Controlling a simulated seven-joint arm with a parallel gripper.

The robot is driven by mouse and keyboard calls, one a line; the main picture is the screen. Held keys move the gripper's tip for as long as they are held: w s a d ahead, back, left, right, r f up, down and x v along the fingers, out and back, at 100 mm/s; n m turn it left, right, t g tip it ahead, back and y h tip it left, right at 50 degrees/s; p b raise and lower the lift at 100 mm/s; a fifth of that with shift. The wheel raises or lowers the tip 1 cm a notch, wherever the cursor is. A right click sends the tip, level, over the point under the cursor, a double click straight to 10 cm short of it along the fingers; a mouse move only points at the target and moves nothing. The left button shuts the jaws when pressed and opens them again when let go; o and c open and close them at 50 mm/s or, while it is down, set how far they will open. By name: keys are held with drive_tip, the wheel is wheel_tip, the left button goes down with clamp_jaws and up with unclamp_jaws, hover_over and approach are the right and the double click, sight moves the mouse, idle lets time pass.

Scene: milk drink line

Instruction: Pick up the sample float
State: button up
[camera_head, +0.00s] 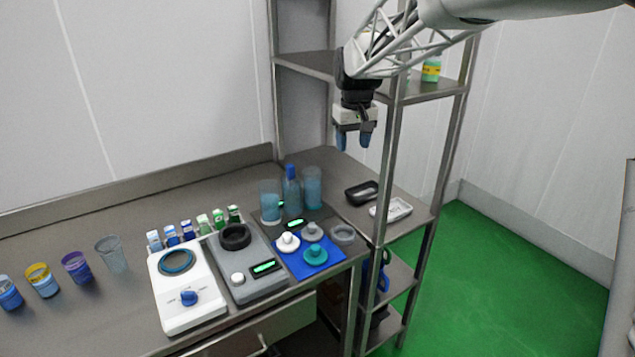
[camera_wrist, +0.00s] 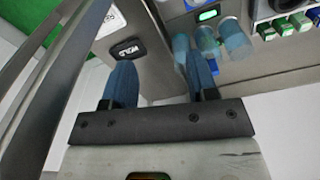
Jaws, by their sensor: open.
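No piece in view is clearly marked as the sample float. Three knobbed round pieces lie on a blue mat (camera_head: 324,264): a white one (camera_head: 288,242), a grey one (camera_head: 312,232) and a teal one (camera_head: 313,255). I cannot tell whether one of them is the float. My gripper (camera_head: 353,138) is open and empty, with blue fingers pointing down, high above the bench beside the shelf rack. In the wrist view its two fingers (camera_wrist: 160,62) are spread apart with nothing between them.
A blue-capped bottle (camera_head: 292,190) stands between two clear cylinders (camera_head: 270,203) (camera_head: 312,187). The rack post (camera_head: 388,190) is close to my gripper. Two instruments (camera_head: 186,290) (camera_head: 247,264) and several cups (camera_head: 76,267) fill the left.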

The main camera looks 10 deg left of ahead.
drive_tip(key=w+a+f+n, duration=0.1)
drive_tip(key=w+a+f, duration=0.1)
drive_tip(key=w+a, duration=0.3)
drive_tip(key=w+a+f+n, duration=0.1)
drive_tip(key=w+a+f, duration=0.15)
drive_tip(key=a, duration=0.35)
hover_over(290, 165)
drive_tip(key=shift+n+g, duration=0.4)
wheel_tip(290, 165, down, 5)
drive_tip(key=shift+s+r, duration=0.1)
drive_tip(key=shift+r, duration=0.05)
drive_tip(key=shift+f, duration=1.3)
drive_tip(key=shift+f, duration=0.1)
drive_tip(key=shift+f, duration=2.5)
clamp_jaws()
